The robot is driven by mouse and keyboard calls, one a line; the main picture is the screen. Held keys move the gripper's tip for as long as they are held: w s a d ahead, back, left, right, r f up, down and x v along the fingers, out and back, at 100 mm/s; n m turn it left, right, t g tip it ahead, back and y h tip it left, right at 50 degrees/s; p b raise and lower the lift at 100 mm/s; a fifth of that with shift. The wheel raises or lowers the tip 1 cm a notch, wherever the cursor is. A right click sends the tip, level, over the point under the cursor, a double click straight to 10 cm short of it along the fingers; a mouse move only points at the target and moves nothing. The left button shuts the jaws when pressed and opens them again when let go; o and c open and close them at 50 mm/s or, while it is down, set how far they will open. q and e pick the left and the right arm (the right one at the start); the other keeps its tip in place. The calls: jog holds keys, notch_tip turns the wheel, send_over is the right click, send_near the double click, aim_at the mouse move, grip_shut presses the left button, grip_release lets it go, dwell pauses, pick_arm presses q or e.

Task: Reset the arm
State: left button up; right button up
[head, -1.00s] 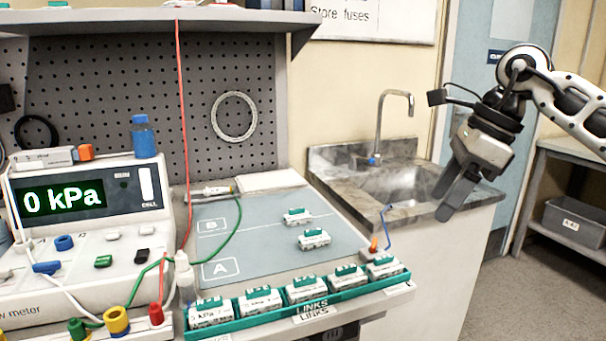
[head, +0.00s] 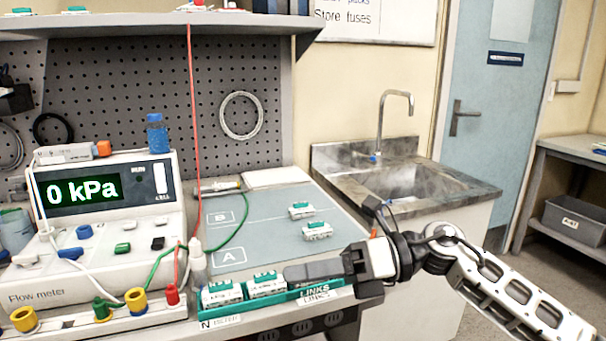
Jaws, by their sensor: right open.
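My right gripper (head: 290,273) reaches in from the lower right. It is open, and its fingers point left over the teal links tray (head: 270,308) at the bench's front edge. I see nothing held in it. Two white links with teal tops show at the tray's left end, one (head: 221,294) beside the other (head: 266,285). My gripper and wrist hide the tray's right part. Two similar links lie on the grey-blue mat, the farther one (head: 301,210) and the nearer one (head: 317,231). I cannot tell whether the fingers touch the tray. My left gripper is not in view.
The flow meter (head: 110,245) reads 0 kPa at left, with wires and coloured plugs. A red wire (head: 192,120) hangs down from the shelf (head: 250,22). The sink (head: 400,185) stands behind my right arm. The mat's middle (head: 262,222) is mostly clear.

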jog(key=s+d+f+m+t+h, duration=0.15)
jog(key=f+m+t, duration=0.35)
jog(key=m, duration=0.6)
jog(key=w+d+f+m+t+h+p, duration=0.1)
jog(key=d+f+m+t+h, duration=0.2)
jog(key=m+t, duration=0.7)
jog(key=s+d+f+m+t+h, duration=0.15)
jog(key=f+m+t, duration=0.25)
jog(key=m, duration=0.9)
jog(key=s+d+f+m+g+h, duration=0.3)
jog(key=s+f+m, duration=0.2)
jog(key=f, duration=0.3)
jog(key=s+d+f+m+g+h, duration=0.3)
jog(key=s+d+f+m+h, duration=0.1)
jog(key=s+f, duration=0.4)
jog(key=shift+s+d+f+m, duration=0.15)
jog(key=shift+s+m, duration=0.1)
jog(key=shift+m, duration=0.65)
